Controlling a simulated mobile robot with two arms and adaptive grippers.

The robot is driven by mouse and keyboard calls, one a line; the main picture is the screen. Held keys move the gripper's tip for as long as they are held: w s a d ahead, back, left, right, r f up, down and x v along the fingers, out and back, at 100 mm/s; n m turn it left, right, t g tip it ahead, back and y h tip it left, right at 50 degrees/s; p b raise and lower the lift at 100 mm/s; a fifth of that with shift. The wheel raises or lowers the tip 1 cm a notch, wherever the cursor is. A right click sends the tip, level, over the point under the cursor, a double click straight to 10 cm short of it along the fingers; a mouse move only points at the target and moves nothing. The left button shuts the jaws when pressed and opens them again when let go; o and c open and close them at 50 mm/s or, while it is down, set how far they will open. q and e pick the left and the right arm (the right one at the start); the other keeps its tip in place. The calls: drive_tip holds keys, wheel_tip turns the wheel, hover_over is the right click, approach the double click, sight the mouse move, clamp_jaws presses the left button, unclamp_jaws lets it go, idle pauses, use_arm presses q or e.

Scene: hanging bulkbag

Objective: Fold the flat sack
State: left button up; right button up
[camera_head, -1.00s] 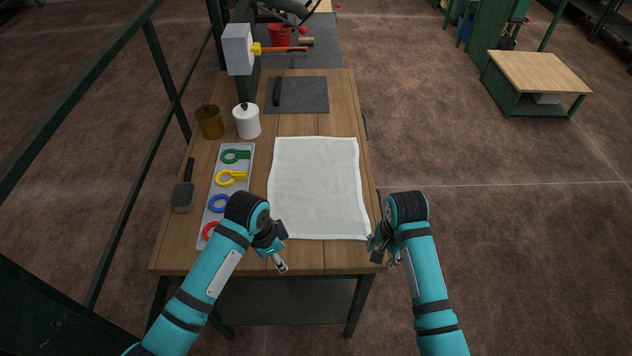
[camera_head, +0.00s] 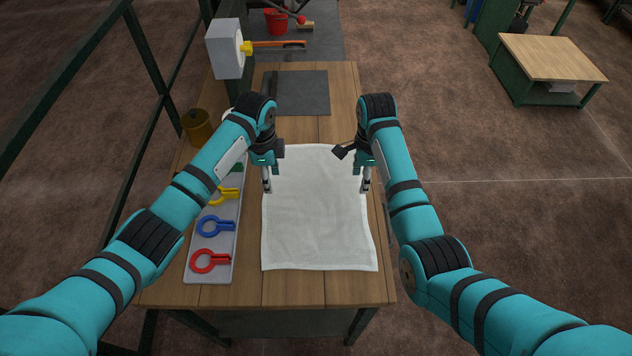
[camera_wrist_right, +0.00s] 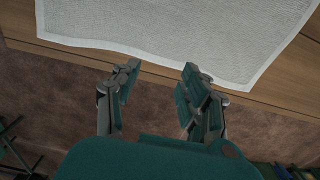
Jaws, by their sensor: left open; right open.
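The flat white sack (camera_head: 318,225) lies spread out and unfolded on the wooden table in the head view. Its far edge is partly hidden by my arms. My left gripper (camera_head: 267,186) is open and points down at the sack's left edge, towards its far half. My right gripper (camera_head: 366,186) is open and points down at the sack's right edge, opposite the left one. In the right wrist view the sack (camera_wrist_right: 190,35) spans the top, and the open, empty right gripper (camera_wrist_right: 158,78) has its fingertips by the sack's edge. I cannot tell whether either gripper touches the cloth.
A grey tray (camera_head: 209,268) with coloured ring clips stands left of the sack. Behind are a brown pot (camera_head: 196,127), a dark mat (camera_head: 302,92) and a white block (camera_head: 225,48). Bare table (camera_head: 300,290) shows in front of the sack.

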sight(273, 201)
use_arm(q)
drive_tip(key=shift+s+f, duration=0.1)
drive_tip(key=shift+f, duration=3.6)
use_arm(e)
drive_tip(key=shift+s+f, duration=0.1)
drive_tip(key=shift+f, duration=3.65)
use_arm(q)
drive_tip(key=shift+f, duration=0.1)
use_arm(e)
drive_tip(key=shift+f, duration=0.1)
use_arm(q)
drive_tip(key=shift+f, duration=0.15)
use_arm(e)
drive_tip(key=shift+f, duration=0.15)
use_arm(q)
drive_tip(key=shift+c, duration=1.1)
use_arm(e)
drive_tip(key=shift+c, duration=1.1)
use_arm(q)
drive_tip(key=shift+s, duration=0.1)
clamp_jaws()
use_arm(e)
drive_tip(key=shift+s, duration=0.1)
clamp_jaws()
drive_tip(key=shift+f, duration=0.1)
